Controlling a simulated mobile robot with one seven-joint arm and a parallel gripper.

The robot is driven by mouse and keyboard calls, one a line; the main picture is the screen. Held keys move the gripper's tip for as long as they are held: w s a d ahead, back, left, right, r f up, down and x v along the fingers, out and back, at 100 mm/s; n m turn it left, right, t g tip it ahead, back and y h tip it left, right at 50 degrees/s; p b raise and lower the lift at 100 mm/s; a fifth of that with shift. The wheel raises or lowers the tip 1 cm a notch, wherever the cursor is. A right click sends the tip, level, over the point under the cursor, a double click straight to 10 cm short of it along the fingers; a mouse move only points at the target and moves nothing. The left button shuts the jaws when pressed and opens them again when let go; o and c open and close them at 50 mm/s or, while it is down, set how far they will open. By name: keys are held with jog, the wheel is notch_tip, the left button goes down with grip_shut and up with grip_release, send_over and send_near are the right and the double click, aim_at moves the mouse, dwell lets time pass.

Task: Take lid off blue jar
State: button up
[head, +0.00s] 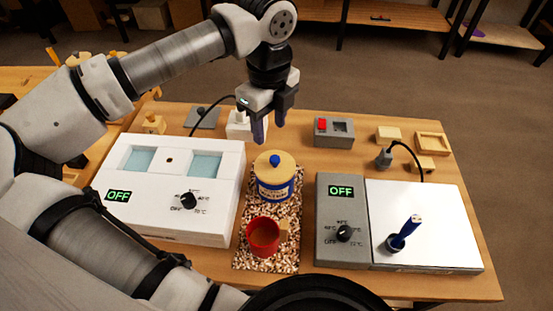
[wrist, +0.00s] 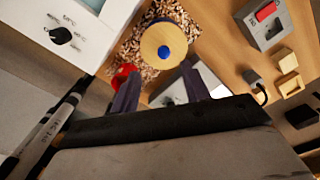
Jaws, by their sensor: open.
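The blue jar (head: 275,190) stands upright on a speckled mat in the middle of the bench. Its round wooden lid (head: 288,164) with a blue knob (head: 275,160) sits on top of it. The lid (wrist: 151,48) and its blue knob (wrist: 164,52) also show in the wrist view, beyond my fingertips. My gripper (head: 266,132) is open and empty, above and behind the jar in the head view, apart from the lid. Its two fingers (wrist: 159,80) point towards the lid in the wrist view.
A red mug (head: 262,236) stands on the mat (head: 285,258) in front of the jar. A white two-well heater (head: 150,215) is left; a grey hotplate (head: 425,230) with a blue-handled tool (head: 408,230) is right. A grey box with red switch (head: 334,132) stands behind.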

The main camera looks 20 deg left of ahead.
aim_at(275, 158)
notch_tip(275, 158, down, 4)
jog(key=shift+r, duration=0.15)
jog(key=f+p, duration=0.1)
jog(key=f, duration=0.1)
jog(key=d+f+p, duration=0.1)
jog(key=f, duration=0.1)
jog(key=shift+w+f+p, duration=0.1)
jog(key=shift+f+p, duration=0.15)
jog(key=shift+p, duration=0.15)
jog(key=shift+f, duration=0.5)
grip_shut()
